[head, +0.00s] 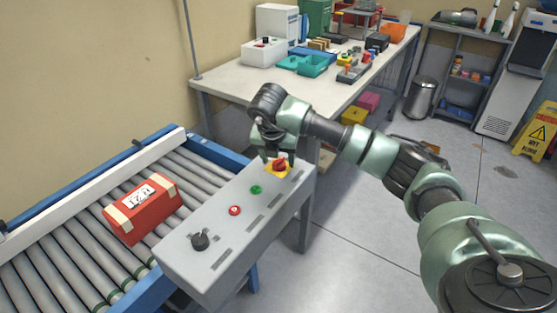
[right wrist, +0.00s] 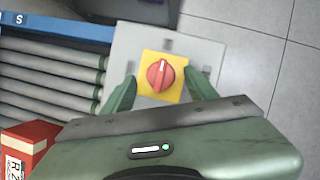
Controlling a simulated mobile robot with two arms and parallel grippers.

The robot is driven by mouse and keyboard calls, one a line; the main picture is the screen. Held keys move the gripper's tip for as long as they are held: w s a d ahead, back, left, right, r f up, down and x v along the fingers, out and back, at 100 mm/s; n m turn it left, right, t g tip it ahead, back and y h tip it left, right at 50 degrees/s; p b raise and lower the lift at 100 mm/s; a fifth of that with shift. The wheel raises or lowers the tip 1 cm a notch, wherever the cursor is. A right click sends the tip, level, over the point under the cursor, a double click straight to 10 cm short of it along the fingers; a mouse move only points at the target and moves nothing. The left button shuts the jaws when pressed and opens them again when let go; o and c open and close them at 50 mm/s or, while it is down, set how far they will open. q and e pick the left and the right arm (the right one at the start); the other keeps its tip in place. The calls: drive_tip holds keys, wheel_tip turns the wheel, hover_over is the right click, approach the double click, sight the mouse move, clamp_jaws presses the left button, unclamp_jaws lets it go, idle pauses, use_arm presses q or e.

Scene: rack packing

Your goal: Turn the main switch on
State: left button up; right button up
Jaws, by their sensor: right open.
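The main switch (head: 279,164) is a red rotary knob on a yellow square plate at the far end of the grey control box (head: 212,232). In the right wrist view the red knob (right wrist: 160,75) shows a white mark pointing up. My right gripper (head: 278,157) is over the switch. In the right wrist view its open fingers (right wrist: 158,88) lie one on each side of the yellow plate, with nothing between them but the knob below. I cannot tell whether they touch it. My left gripper does not show.
The box also carries a green button (head: 256,190), a red button (head: 235,210) and a black knob (head: 200,240). A red package (head: 143,212) lies on the roller conveyor (head: 60,235) to the left. A cluttered workbench (head: 225,90) stands behind.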

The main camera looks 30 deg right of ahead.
drive_tip(key=v, duration=0.6)
drive_tip(key=shift+r+b, duration=0.3)
drive_tip(key=shift+r, duration=0.05)
drive_tip(key=shift+s+a, duration=0.1)
drive_tip(key=shift+s, duration=0.1)
